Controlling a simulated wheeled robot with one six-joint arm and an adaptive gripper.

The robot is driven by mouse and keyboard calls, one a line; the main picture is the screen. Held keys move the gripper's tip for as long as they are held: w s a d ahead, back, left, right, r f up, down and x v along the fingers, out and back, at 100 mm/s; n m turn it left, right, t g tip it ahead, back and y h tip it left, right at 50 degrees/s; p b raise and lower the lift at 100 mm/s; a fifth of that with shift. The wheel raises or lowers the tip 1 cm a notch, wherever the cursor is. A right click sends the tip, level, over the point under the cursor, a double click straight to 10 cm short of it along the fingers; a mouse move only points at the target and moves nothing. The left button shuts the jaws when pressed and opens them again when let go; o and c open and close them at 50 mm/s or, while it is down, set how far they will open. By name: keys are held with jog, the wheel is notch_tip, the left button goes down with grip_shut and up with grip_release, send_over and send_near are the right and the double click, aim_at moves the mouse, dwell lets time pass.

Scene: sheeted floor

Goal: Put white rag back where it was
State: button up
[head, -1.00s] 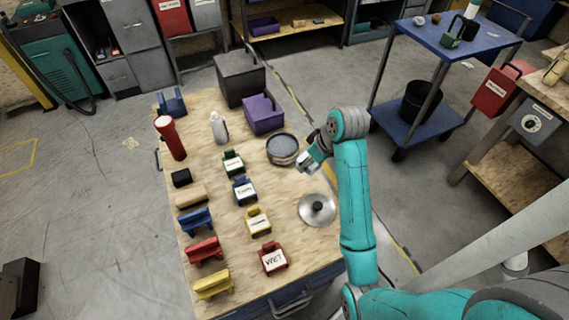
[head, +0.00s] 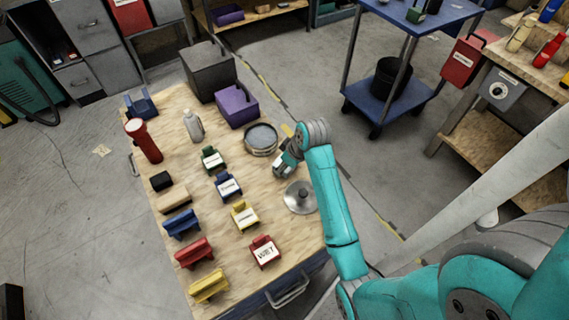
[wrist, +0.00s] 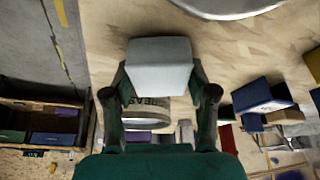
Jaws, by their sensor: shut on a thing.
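The white rag (wrist: 158,65) is a pale folded block between the two fingers of my gripper (wrist: 160,92) in the wrist view. My gripper is shut on it. In the head view my gripper (head: 281,170) is over the right side of the wooden bench top (head: 170,220), between a round tin (head: 261,138) and a round metal lid (head: 300,197). I cannot tell the rag apart clearly in the head view. In the wrist view the tin (wrist: 147,110), with partly hidden lettering, shows behind the rag and fingers.
Several coloured labelled holders, including a red one (head: 264,252), stand left of my gripper. The bench's right edge is close to my arm.

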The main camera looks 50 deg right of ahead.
jog(key=shift+f, duration=0.15)
jog(key=o, duration=1)
